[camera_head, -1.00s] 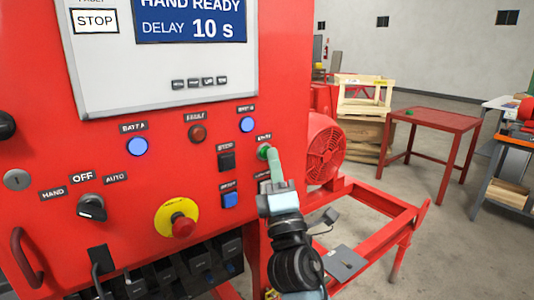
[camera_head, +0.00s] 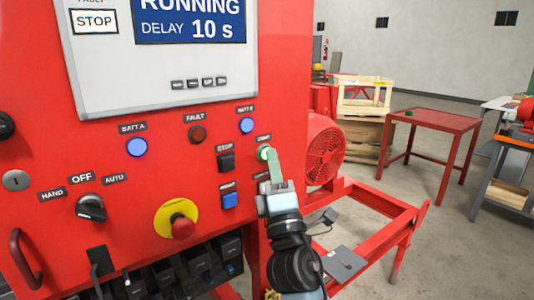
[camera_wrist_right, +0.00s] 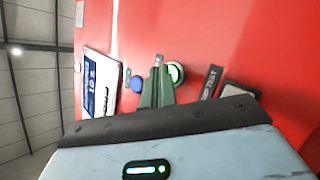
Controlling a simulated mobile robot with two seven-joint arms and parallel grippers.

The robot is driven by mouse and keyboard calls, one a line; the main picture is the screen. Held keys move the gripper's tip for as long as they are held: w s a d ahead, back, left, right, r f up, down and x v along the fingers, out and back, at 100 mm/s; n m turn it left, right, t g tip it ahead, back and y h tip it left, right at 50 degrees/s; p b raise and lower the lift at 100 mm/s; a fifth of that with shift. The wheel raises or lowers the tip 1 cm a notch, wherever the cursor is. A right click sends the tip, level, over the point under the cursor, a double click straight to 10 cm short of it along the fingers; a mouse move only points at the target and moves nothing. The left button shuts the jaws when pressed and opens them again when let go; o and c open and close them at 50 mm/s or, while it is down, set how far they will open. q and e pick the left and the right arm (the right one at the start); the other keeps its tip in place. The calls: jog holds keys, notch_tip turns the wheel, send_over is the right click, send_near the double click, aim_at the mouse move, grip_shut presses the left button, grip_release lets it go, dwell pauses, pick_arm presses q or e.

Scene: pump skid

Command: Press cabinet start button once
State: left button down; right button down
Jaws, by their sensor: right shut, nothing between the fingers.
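The red cabinet (camera_head: 60,140) fills the left of the head view. Its green start button (camera_head: 264,153) is at the right side of the panel, below the right blue lamp. The button looks lit, with a bright face; it also shows in the right wrist view (camera_wrist_right: 175,73). My right gripper (camera_head: 271,154) is shut and empty, with its green fingertips right at the button, partly covering it. I cannot tell whether they touch it. The display (camera_head: 190,18) reads "RUNNING" and "DELAY 10 s". My left gripper is not in view.
Nearby are the black stop button (camera_head: 226,161), a blue button (camera_head: 230,200), the selector knob (camera_head: 91,208) and a red emergency stop (camera_head: 182,228) on a yellow ring. A red motor (camera_head: 323,148) and skid frame (camera_head: 400,215) stand at the right. A red table (camera_head: 435,118) is farther back.

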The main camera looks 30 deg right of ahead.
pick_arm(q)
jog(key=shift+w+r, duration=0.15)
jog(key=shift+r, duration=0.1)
pick_arm(e)
jog(key=shift+s+h, duration=0.3)
jog(key=shift+s, duration=0.35)
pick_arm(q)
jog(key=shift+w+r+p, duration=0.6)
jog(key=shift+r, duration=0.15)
pick_arm(e)
jog(key=s, duration=0.5)
jog(key=shift+d, duration=0.25)
